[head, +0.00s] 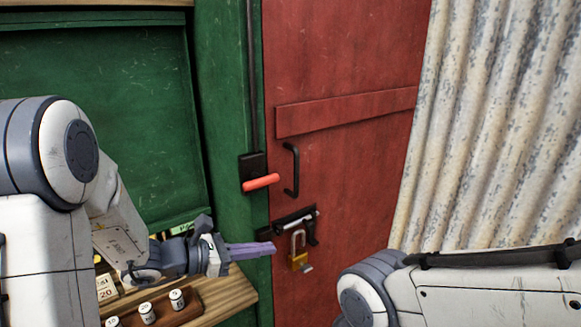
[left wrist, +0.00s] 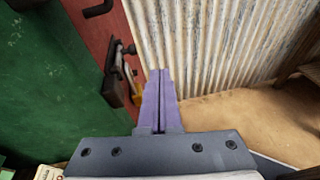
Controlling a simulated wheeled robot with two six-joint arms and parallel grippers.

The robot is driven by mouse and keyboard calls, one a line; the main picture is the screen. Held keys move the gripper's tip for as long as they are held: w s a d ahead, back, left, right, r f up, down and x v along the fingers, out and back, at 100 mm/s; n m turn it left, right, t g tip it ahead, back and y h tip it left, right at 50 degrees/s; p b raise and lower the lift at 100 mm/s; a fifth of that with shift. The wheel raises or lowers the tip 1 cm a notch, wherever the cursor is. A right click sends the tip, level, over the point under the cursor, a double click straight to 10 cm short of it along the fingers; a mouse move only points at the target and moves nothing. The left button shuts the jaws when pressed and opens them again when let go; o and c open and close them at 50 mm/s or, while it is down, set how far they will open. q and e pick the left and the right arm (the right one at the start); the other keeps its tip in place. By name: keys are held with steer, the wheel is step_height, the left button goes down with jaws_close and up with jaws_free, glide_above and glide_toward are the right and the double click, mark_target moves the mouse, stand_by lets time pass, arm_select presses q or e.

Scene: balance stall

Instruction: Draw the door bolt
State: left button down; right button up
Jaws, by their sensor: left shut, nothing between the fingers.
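The red door (head: 340,75) carries a dark metal bolt (head: 293,220) with a bright rod. A brass padlock (head: 299,258) with a steel shackle hangs at the bolt; I cannot tell whether the shackle is locked. My left gripper (head: 273,247) has purple fingers, shut and empty, just left of the padlock and below the bolt. In the left wrist view its fingers (left wrist: 160,75) point past the bolt (left wrist: 116,75), which lies to their left, with the padlock (left wrist: 130,92) beside it. The fingers appear apart from both. My right gripper is out of view; only my right arm shows.
A black door handle (head: 292,170) and a lever with a red grip (head: 261,182) sit above the bolt. A wooden shelf (head: 228,290) with small labelled weights (head: 147,313) is at lower left. Corrugated metal sheeting (head: 490,120) stands at right. Sandy ground (left wrist: 240,120) looks clear.

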arm_select(q)
steer(key=s+d+f+m+g+y, duration=0.1)
steer(key=s+d+m+g, duration=0.45)
steer(key=s, duration=0.25)
steer(key=s+d+f+m+g+y, duration=0.1)
steer(key=s+d+m+g, duration=0.35)
steer(key=s+m, duration=0.3)
steer(key=s+a+m+t+y, duration=0.1)
steer(key=s+m+y, duration=0.3)
steer(key=m, duration=0.5)
steer(key=s+a+f+m+t+y, duration=0.1)
steer(key=s+a+m+y, duration=0.3)
steer(key=m, duration=0.5)
steer(key=shift+s+a+f+y, duration=0.25)
steer(key=shift+s+f+y, duration=0.05)
steer(key=shift+s+y, duration=0.5)
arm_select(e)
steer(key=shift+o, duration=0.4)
